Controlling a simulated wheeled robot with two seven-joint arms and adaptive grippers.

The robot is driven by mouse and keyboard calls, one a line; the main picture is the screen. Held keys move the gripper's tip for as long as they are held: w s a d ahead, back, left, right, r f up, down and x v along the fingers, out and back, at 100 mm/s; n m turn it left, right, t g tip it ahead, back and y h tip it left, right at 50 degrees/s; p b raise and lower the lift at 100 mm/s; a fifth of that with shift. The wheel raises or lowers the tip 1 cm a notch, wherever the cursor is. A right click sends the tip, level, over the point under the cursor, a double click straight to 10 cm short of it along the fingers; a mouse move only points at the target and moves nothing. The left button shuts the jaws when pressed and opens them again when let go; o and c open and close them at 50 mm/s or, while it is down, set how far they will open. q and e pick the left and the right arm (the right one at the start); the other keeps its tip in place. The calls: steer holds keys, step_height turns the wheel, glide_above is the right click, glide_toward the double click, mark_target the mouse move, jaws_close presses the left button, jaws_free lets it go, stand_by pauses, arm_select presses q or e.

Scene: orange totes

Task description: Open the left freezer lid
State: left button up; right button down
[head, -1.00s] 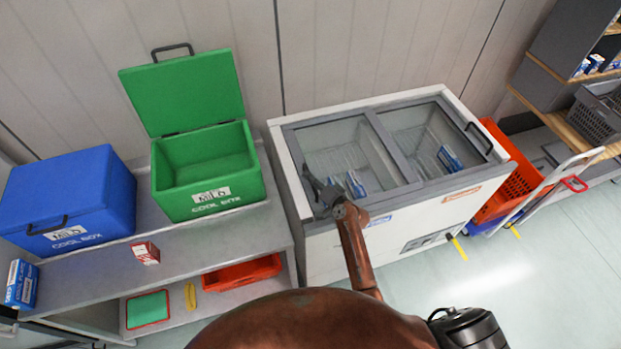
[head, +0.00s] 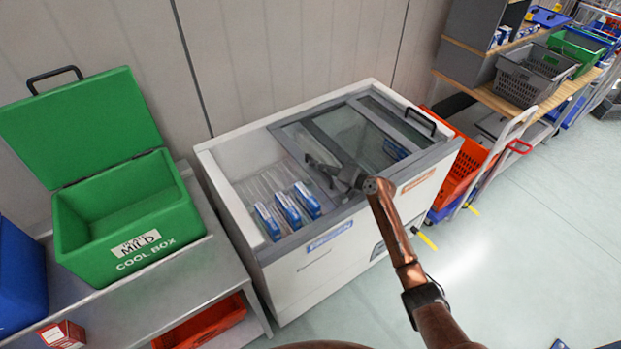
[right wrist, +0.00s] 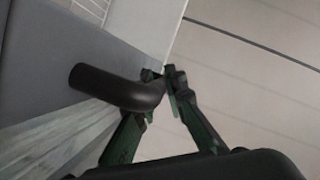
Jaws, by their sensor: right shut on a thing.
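The white chest freezer (head: 340,258) stands against the wall. Its left lid (head: 345,133), grey-framed glass, is slid to the right and largely overlaps the right lid. The left part of the freezer is uncovered, with several blue-and-white packs (head: 289,208) visible inside. My right gripper (head: 328,168) is at the left edge of the left lid. In the right wrist view its fingers (right wrist: 166,82) are shut on the end of the dark lid handle (right wrist: 120,88). My left gripper is not in view.
A green cool box (head: 125,215) with its lid up stands on a grey bench (head: 228,268) at left. A blue box (head: 20,275) is partly cut off. An orange basket (head: 462,172) on a cart stands right of the freezer. The floor in front is clear.

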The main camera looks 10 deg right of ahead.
steer(key=shift+w+d+f+b, duration=0.1)
steer(key=shift+w+d+b, duration=0.1)
steer(key=shift+d, duration=0.35)
steer(key=shift+w+d+f+b, duration=0.1)
steer(key=shift+w+d+b, duration=0.1)
steer(key=shift+d, duration=0.3)
steer(key=shift+w+d+r, duration=0.1)
steer(key=shift+d+r, duration=0.05)
steer(key=shift+d, duration=0.15)
steer(key=c, duration=2.2)
jaws_free()
steer(key=shift+c, duration=0.2)
steer(key=v, duration=1.2)
steer(key=shift+r, duration=0.15)
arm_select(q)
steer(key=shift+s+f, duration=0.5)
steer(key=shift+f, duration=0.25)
